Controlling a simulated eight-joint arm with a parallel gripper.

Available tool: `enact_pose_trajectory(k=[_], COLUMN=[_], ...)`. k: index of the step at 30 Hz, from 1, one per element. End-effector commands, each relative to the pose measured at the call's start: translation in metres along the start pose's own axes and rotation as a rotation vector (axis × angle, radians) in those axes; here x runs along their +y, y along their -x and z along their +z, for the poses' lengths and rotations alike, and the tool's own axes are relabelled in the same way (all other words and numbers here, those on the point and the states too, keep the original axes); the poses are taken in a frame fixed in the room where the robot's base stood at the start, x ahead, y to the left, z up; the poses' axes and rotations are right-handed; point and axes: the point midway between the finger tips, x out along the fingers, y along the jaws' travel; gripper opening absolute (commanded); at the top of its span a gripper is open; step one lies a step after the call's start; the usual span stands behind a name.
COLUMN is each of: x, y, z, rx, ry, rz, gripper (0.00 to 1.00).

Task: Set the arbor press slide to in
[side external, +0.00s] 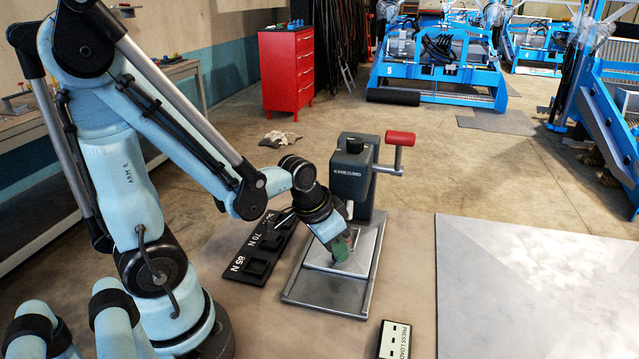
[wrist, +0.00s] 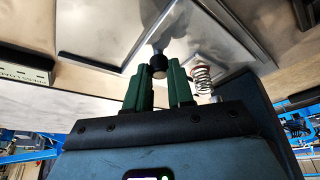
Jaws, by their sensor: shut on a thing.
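The arbor press (side external: 351,178) is a dark grey column with a red-handled lever. Its metal slide (side external: 368,248) lies on a railed base in front of the column, and the front of the base looks bare. My gripper (side external: 341,247) reaches down over the slide, with green fingers. In the wrist view my gripper (wrist: 158,88) has its fingers on either side of a small black knob (wrist: 158,66) on a metal stem, and it is shut on this knob. A coil spring with a reddish ring (wrist: 202,74) stands beside the right finger. My gripper hides part of the slide in the side view.
A black rack (side external: 262,245) with slots marked in N lies left of the press. A "PRESS LOAD" box (side external: 395,341) is at the front. A large grey plate (side external: 535,285) lies to the right. The red lever handle (side external: 400,138) juts out right of the column.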

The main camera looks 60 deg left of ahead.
Motion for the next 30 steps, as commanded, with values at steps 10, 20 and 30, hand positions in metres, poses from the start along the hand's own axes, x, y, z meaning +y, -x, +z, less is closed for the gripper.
enact_pose_trajectory(k=[10,20,30], x=[-0.020,-0.021,-0.020], y=[-0.008,-0.008,-0.007], z=[-0.019,-0.020,-0.018], rx=[0.005,0.007,0.004], ry=[0.000,0.001,0.000], rz=[-0.001,-0.005,-0.001], gripper=[0.00,0.41,0.48])
